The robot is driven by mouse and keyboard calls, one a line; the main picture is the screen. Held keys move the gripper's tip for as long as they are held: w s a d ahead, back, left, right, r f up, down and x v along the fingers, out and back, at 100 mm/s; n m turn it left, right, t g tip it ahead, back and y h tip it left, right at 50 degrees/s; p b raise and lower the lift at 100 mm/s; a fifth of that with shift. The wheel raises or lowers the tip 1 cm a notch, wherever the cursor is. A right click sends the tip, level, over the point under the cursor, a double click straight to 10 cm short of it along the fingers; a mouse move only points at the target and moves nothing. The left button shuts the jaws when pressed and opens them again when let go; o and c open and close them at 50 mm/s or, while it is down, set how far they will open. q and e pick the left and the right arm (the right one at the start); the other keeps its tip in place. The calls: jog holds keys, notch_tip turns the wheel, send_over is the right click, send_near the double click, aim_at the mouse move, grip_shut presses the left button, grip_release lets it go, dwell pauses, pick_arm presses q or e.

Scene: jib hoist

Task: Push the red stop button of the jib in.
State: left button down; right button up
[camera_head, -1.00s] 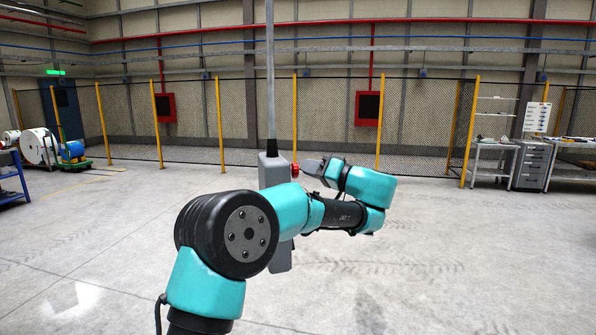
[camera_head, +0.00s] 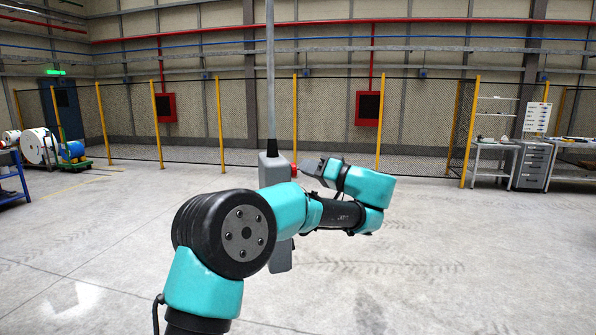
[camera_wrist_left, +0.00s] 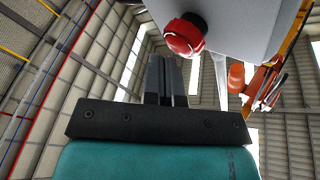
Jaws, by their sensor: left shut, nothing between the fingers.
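The grey jib pendant (camera_head: 272,173) hangs on a pole in the middle of the head view. Its red stop button (camera_head: 294,170) sticks out of its right side. In the left wrist view the red button (camera_wrist_left: 184,37) shows large on the pendant housing (camera_wrist_left: 250,25), above and just right of the fingertips. My left gripper (camera_head: 306,167) is shut and empty, its tips close to the right of the button. The fingers also show in the wrist view (camera_wrist_left: 165,72). Whether the tips touch the button cannot be told. My left arm hides part of the pendant's lower half. My right gripper is not in view.
An orange machine part (camera_wrist_left: 262,82) shows at the right of the wrist view. A mesh fence with yellow posts (camera_head: 220,125) stands far back. Workbenches (camera_head: 493,160) are at the right. The floor (camera_head: 420,270) around the pendant is clear.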

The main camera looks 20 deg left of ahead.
pick_arm(q)
jog(key=shift+w+d, duration=0.45)
jog(key=shift+d, duration=0.2)
jog(key=shift+d, duration=0.15)
jog(key=w+d, duration=0.1)
jog(key=d, duration=0.1)
jog(key=w+d, duration=0.1)
jog(key=w, duration=0.1)
jog(key=shift+d, duration=0.4)
jog(key=shift+f, duration=0.1)
